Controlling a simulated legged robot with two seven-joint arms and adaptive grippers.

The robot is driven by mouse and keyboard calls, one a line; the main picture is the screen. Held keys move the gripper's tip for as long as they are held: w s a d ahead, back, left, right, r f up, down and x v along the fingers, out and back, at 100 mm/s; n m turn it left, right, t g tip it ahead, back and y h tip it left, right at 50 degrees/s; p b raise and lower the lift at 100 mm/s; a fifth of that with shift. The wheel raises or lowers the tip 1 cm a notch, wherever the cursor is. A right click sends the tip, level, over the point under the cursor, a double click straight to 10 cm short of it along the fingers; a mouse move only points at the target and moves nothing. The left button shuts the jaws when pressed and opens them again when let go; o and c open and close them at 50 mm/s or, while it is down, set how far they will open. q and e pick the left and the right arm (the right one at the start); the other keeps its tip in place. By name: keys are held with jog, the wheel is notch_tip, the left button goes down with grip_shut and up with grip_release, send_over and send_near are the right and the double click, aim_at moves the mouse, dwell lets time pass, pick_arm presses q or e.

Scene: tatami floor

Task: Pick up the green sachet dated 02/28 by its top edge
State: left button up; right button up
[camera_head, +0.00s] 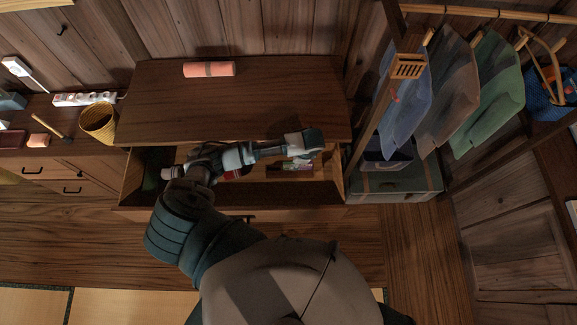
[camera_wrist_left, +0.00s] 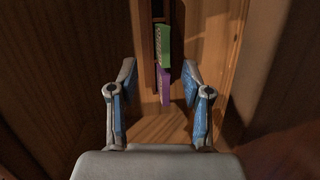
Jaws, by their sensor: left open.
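In the left wrist view a green sachet (camera_wrist_left: 163,46) stands in a narrow slot of the open drawer, with a purple sachet (camera_wrist_left: 164,86) directly below it in the picture. Printing shows on the green one, but no date is readable. My left gripper (camera_wrist_left: 159,66) is open and empty, its two fingers to either side of the sachets in the picture and apart from them. In the head view my left gripper (camera_head: 306,142) is over the right part of the open drawer (camera_head: 318,193). Small coloured packets (camera_head: 290,168) show below it. My right gripper is not in view.
The cabinet top (camera_head: 265,100) overhangs the drawer's back and holds a pink roll (camera_head: 209,69). Drawer walls close in on both sides. A green case (camera_head: 398,184) and hanging clothes (camera_head: 440,92) stand right; a yellow basket (camera_head: 98,122) stands left.

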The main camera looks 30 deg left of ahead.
aim_at(290, 163)
pick_arm(q)
jog(key=x, duration=0.5)
jog(key=a+x, duration=0.1)
jog(key=x, duration=0.1)
jog(key=shift+w+f, duration=0.1)
jog(key=shift+w, duration=0.15)
jog(key=shift+d, duration=0.35)
grip_shut()
